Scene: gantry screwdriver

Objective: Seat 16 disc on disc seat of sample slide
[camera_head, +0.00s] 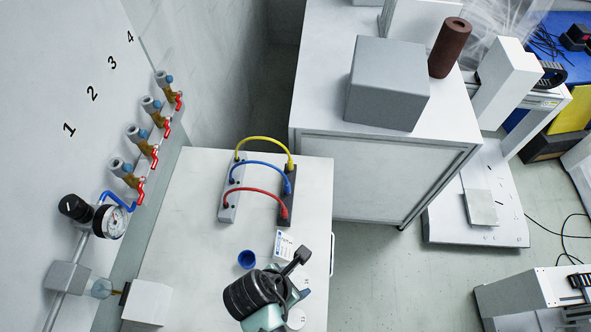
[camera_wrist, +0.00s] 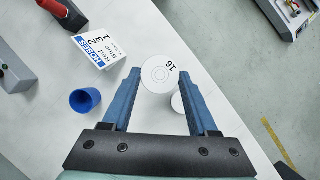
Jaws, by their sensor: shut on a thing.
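A white disc marked 16 (camera_wrist: 161,79) with concentric rings sits between the tips of the two blue fingers in the wrist view. My gripper (camera_wrist: 160,74) is shut on this disc, over the pale table. A second white disc (camera_wrist: 178,103) lies partly hidden behind the right finger. In the head view a white disc (camera_head: 296,319) shows beside my arm near the bottom. I cannot make out a sample slide or its disc seat for sure in either view.
A blue cup (camera_head: 247,259) and a hose label card (camera_head: 284,247) stand on the table near my gripper. Two grey blocks with coloured hoses (camera_head: 258,190) stand behind. Valves and a gauge (camera_head: 111,221) line the left wall. A grey box (camera_head: 388,83) sits on the far bench.

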